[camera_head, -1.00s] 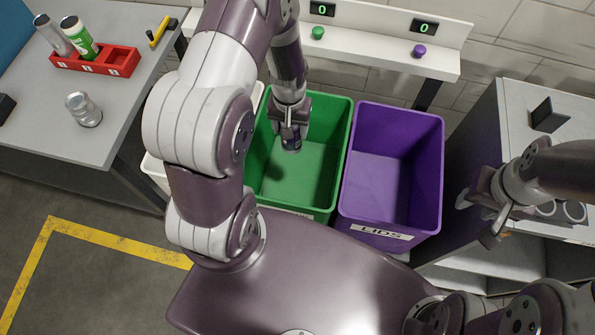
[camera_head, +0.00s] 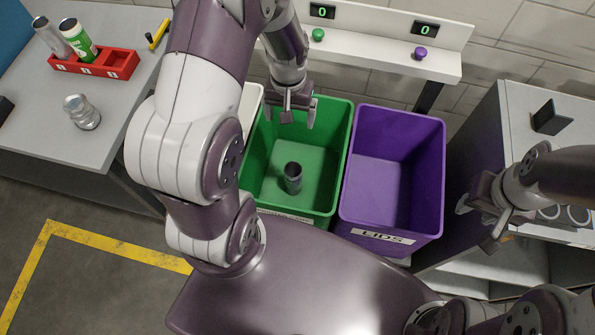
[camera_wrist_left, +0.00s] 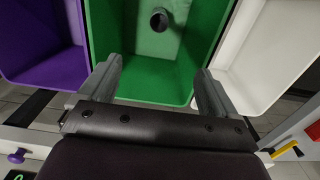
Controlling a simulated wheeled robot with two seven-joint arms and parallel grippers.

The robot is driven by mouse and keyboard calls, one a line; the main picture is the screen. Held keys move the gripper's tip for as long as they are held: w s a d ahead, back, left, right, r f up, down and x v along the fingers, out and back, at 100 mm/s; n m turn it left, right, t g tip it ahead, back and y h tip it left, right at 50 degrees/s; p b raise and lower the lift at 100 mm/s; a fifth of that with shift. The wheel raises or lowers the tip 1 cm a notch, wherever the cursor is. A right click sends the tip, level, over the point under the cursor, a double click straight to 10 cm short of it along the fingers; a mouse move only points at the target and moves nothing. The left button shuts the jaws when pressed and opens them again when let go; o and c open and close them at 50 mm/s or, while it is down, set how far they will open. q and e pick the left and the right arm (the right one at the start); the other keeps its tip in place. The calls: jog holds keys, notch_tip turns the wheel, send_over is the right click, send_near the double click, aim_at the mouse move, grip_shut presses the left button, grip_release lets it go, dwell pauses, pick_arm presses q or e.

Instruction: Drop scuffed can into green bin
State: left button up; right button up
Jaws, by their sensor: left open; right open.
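The scuffed can (camera_head: 293,178), dark grey and open-topped, is inside the green bin (camera_head: 330,135), apart from any gripper. It also shows in the left wrist view (camera_wrist_left: 159,19). I cannot tell whether it rests on the bin floor or is still falling. My left gripper (camera_head: 298,112) is open and empty above the back part of the green bin; its two spread fingers show in the left wrist view (camera_wrist_left: 158,75). My right gripper (camera_head: 477,223) is open and empty at the right, beside the grey cabinet.
A purple bin (camera_head: 390,160) labelled LIDS stands right of the green one; a white bin (camera_wrist_left: 268,60) stands on its other side. The left table (camera_head: 40,128) holds a red rack (camera_head: 120,64) with cans and a silver can (camera_head: 82,112). A white shelf (camera_head: 385,58) with buttons runs behind.

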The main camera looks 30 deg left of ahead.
pick_arm(q)
notch_tip(320, 180, up, 6)
jog(key=shift+f, duration=0.15)
dwell(0.4)
jog(key=s+d+r+m+t, duration=0.1)
jog(key=s+d+r+m, duration=0.1)
jog(key=s+d, duration=0.3)
jog(key=s, duration=0.3)
jog(key=shift+m, duration=0.4)
jog(key=shift+s+d, duration=0.1)
